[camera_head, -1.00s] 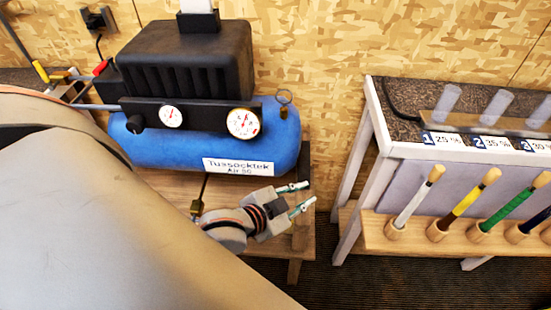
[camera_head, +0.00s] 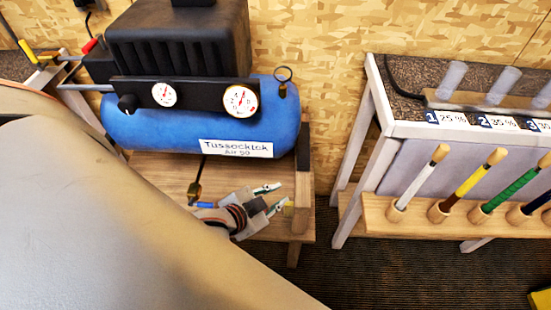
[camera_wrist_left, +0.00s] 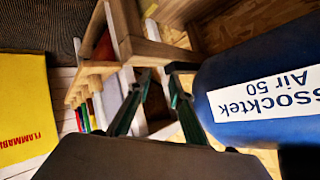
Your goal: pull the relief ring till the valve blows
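My left gripper (camera_head: 273,198) is open and empty, in front of and below the tank's right end, well apart from the ring. In the left wrist view its two green-padded fingers (camera_wrist_left: 158,98) stand apart with nothing between them, and the tank (camera_wrist_left: 235,75) is to their right. The ring is not in that view. My right gripper is not in view.
The tank stands on a wooden bench (camera_head: 300,215) with two gauges on a black panel (camera_head: 200,93). A yellow flammables cabinet (camera_wrist_left: 25,110) shows in the wrist view. A gap lies between bench and rack.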

